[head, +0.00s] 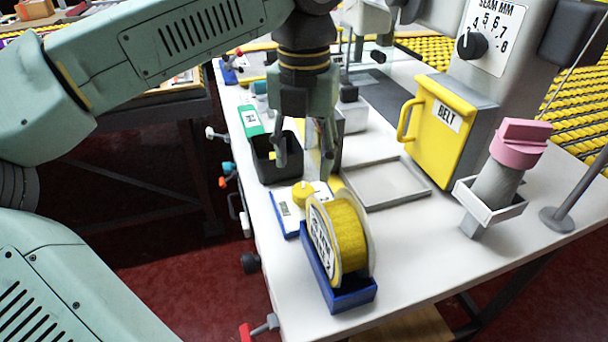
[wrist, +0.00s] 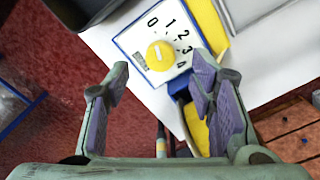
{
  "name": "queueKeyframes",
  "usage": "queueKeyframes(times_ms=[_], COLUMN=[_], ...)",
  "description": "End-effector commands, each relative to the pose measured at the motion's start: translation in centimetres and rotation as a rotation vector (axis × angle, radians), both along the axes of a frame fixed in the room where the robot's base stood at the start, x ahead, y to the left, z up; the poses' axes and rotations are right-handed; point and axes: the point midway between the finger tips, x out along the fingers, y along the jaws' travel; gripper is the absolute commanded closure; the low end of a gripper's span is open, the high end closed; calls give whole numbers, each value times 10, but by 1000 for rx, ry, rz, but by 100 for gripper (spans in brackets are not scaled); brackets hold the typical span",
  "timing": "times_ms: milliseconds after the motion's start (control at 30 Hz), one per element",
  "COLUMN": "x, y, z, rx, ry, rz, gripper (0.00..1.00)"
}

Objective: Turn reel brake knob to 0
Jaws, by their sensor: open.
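My gripper (head: 305,162) is open and empty, above and behind the knob in the head view. In the wrist view my gripper (wrist: 160,72) has a finger on each side, with the knob slightly ahead and apart from them.
The yellow reel (head: 348,235) stands in a blue holder (head: 352,298) close to the knob plate. A black bin (head: 268,172) is at the left, with a grey tray (head: 428,200) to the right. A yellow BELT cover (head: 432,125) and a pink-topped post (head: 520,135) stand farther right.

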Motion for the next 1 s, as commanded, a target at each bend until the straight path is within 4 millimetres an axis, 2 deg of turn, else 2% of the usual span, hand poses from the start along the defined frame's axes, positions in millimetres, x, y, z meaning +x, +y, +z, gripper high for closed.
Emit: queueKeyframes(times_ms=[100, 300, 467, 767, 867, 967, 1000], x=[1, 0, 0, 0, -2, -11, -18], y=[-1, -1, 0, -1, -17, -57, -77], z=[26, 55, 64, 65, 64, 71, 79], rx=[0, 0, -1, -5, -73, -262, -372], ry=[-3, -1, 1, 1, -17, -66, -96], rz=[0, -1, -2, -5, -56, -189, -258], gripper=[50, 50, 50, 50, 50, 50, 50])
